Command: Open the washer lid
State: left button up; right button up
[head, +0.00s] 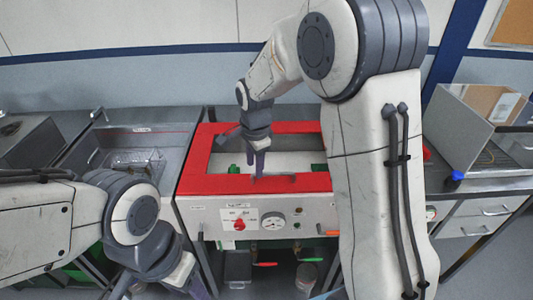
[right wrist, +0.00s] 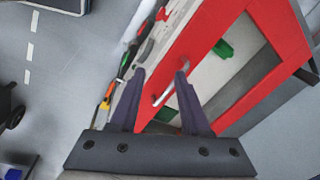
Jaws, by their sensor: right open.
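The washer (head: 258,215) stands in the middle of the head view. Its red-framed lid (head: 207,184) lies flat on top, with a large window in its middle. The right wrist view also shows the red lid frame (right wrist: 205,38) and a pale bar handle (right wrist: 164,95) near its edge. My right gripper (head: 256,165) is over the front part of the lid. In the right wrist view its two fingers (right wrist: 161,80) are apart, with the handle between them in the picture; contact cannot be told. My left gripper (head: 160,287) is low at the left, its fingertips partly cut off.
The washer front carries a red knob (head: 239,224) and a round gauge (head: 273,221). A sink counter with a wire basket (head: 138,160) is at the left. An open box (head: 470,125) stands on the right counter. My right arm hides the washer's right side.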

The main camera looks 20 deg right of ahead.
aim_at(272, 174)
jog(key=w+d+m+p, duration=0.2)
jog(key=w+d+m, duration=0.3)
jog(key=d+m, duration=0.15)
jog(key=shift+n+h, duration=0.3)
jog(key=shift+n, duration=0.05)
jog(key=f, duration=0.3)
jog(key=w+f+p, duration=0.1)
jog(key=f, duration=0.3)
jog(key=w+d+f+p, duration=0.1)
jog(key=f, duration=0.2)
jog(key=shift+w+f, duration=0.15)
jog(key=shift+f, duration=0.25)
pick_arm(q)
notch_tip(272, 174, up, 5)
jog(key=shift+r, duration=0.2)
pick_arm(e)
grip_shut()
